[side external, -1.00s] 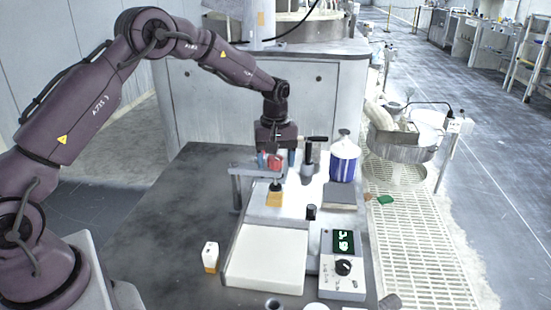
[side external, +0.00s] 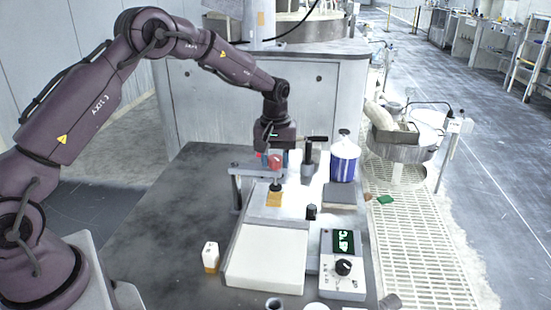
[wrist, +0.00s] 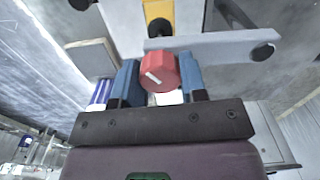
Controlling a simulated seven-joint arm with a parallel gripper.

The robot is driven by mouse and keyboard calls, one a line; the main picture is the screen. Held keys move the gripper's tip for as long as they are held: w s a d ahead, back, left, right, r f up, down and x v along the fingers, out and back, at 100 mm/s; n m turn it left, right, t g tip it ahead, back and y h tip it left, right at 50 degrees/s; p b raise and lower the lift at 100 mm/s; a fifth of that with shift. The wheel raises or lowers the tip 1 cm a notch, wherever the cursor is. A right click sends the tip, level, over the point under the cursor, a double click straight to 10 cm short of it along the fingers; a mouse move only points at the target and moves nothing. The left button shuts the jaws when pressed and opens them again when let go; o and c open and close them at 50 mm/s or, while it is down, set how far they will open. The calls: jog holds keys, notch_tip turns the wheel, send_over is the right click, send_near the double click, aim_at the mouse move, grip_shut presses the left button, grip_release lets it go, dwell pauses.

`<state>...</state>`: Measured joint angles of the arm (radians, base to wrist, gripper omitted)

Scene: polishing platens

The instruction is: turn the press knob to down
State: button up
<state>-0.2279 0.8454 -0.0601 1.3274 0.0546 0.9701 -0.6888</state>
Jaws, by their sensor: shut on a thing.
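The press knob (wrist: 160,71) is red with a white line on its face, and the line lies slanted in the wrist view. My gripper (wrist: 160,84) has its two blue fingers on either side of the knob and is shut on it. In the side view the red knob (side external: 275,161) shows under my wrist at the press's grey crossbar (side external: 248,169). Below the bar, a dark plunger (side external: 275,187) stands over a yellow block (side external: 274,200). The far side of the knob is hidden.
A control box (side external: 342,288) with a lit green display and black dial stands at the front right. A white plate (side external: 265,260) lies in front. A blue-and-white tub (side external: 344,160) and a black-handled tool (side external: 309,155) stand close to my gripper. The table's left side is clear.

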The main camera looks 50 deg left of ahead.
jog(key=m, duration=0.4)
jog(key=shift+m, duration=0.3)
jog(key=m, duration=0.3)
jog(key=shift+m, duration=0.3)
jog(key=m, duration=0.8)
jog(key=shift+a, duration=0.1)
jog(key=m, duration=0.4)
jog(key=shift+m, duration=0.3)
jog(key=m, duration=0.3)
jog(key=shift+m, duration=0.4)
jog(key=m, duration=0.3)
jog(key=shift+m, duration=2.1)
